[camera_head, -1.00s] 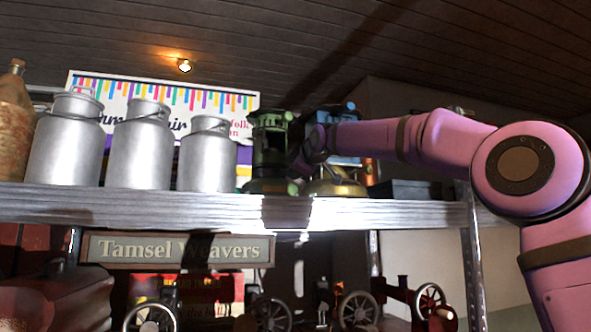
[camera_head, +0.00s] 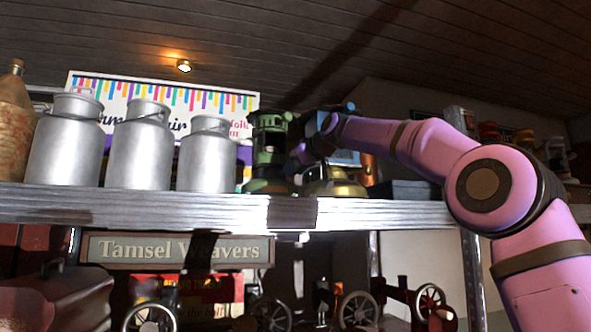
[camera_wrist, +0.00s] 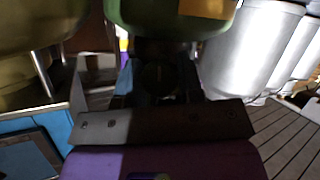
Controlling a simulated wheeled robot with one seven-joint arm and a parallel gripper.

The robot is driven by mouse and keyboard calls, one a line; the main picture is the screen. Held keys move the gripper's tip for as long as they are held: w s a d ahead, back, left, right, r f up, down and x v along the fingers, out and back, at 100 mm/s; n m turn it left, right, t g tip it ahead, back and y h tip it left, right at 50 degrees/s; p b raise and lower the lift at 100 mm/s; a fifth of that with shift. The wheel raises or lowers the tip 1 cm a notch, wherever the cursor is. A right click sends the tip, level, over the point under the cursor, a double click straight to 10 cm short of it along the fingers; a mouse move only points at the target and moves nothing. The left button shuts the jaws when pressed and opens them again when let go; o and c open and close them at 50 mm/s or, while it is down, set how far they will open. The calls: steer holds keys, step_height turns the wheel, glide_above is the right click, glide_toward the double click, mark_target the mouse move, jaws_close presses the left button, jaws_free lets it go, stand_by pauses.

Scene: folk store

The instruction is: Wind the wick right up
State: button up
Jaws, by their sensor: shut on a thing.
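The green lamp or stove (camera_head: 269,143) stands on the upper shelf, right of the milk cans. My gripper (camera_head: 299,155) is at its right side, small and partly lost in shadow. In the wrist view, the green body (camera_wrist: 165,18) fills the top, and a dark round knob (camera_wrist: 158,77) sits beneath it. My gripper (camera_wrist: 158,85) is shut on this knob, its dark fingers on either side. The wick itself cannot be made out, and the fingers hide much of the knob.
Several grey milk cans (camera_head: 207,155) stand left of the lamp. A brass stove (camera_head: 336,184) stands close on the right, by a blue object (camera_head: 347,157). The metal shelf edge (camera_head: 230,212) runs below; a sign (camera_head: 180,249) hangs under it.

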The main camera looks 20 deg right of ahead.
steer(key=shift+f+m, duration=0.15)
steer(key=shift+m, duration=0.15)
stand_by(0.4)
steer(key=o, duration=0.9)
steer(key=shift+w, duration=0.1)
steer(key=v, duration=1.1)
steer(key=shift+w+d, duration=0.1)
